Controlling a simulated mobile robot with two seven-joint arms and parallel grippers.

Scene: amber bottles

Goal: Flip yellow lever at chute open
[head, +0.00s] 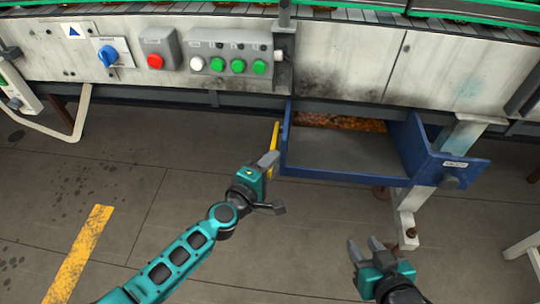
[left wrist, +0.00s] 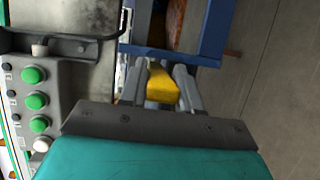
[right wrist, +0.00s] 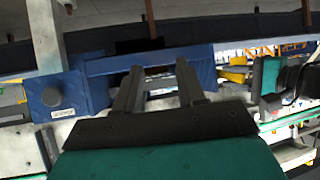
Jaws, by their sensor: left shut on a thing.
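The yellow lever (head: 274,150) stands upright at the left side of the blue chute (head: 435,160). My left gripper (head: 270,162) is at the lever, its fingers on either side of it. In the left wrist view the yellow lever (left wrist: 162,84) sits between the fingers of the left gripper (left wrist: 165,88), which is shut on it. The chute's blue wall (left wrist: 210,35) is just beyond. My right gripper (head: 364,248) is apart from the chute, below it in the head view. In the right wrist view its fingers (right wrist: 158,85) are spread with nothing between them.
Above the chute is a grey machine panel (head: 340,55) with a blue rotary switch (head: 108,55), a red button (head: 155,61) and green buttons (head: 238,66). The floor (head: 110,215) at left is clear, with a yellow stripe (head: 82,250).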

